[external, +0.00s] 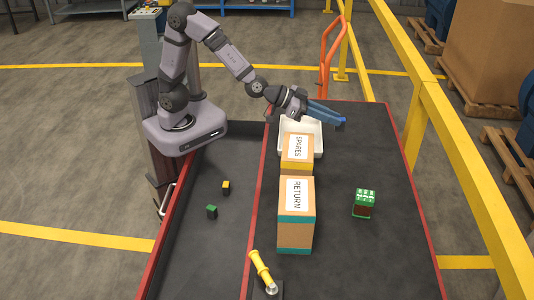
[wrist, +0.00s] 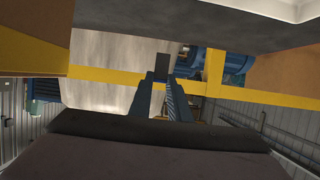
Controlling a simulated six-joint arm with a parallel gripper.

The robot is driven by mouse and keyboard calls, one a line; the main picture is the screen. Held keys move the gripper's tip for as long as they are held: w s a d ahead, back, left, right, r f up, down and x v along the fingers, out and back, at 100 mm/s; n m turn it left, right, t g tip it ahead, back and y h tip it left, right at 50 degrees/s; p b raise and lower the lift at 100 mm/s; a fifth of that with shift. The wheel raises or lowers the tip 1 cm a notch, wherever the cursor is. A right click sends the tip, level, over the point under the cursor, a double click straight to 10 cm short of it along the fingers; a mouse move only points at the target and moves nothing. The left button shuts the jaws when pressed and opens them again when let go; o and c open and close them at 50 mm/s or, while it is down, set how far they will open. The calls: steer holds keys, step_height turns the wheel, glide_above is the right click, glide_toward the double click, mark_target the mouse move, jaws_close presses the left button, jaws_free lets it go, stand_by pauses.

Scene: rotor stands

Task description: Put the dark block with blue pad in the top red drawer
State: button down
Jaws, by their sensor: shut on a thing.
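My gripper (external: 328,114) reaches to the right above the far part of the dark worktop, with its blue fingers nearly level. In the wrist view the fingers (wrist: 165,95) converge on a small dark block (wrist: 161,66), which is held at their tips. No red drawer can be clearly made out in either view; red edging (external: 262,180) runs along the worktop.
A white tray (external: 316,148) lies below the gripper, behind the SPARES box (external: 297,148) and the RETURN box (external: 296,226). Small green (external: 212,211) and yellow (external: 226,187) blocks lie left.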

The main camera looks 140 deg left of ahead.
steer(key=shift+f+p, duration=0.4)
steer(key=shift+f, duration=4.4)
steer(key=shift+f, duration=0.2)
steer(key=c, duration=1.7)
jaws_free()
steer(key=shift+o, duration=0.2)
steer(key=shift+r, duration=0.1)
steer(key=shift+r, duration=0.1)
steer(key=shift+o, duration=0.5)
steer(key=shift+b+v, duration=0.95)
steer(key=shift+v, duration=2.85)
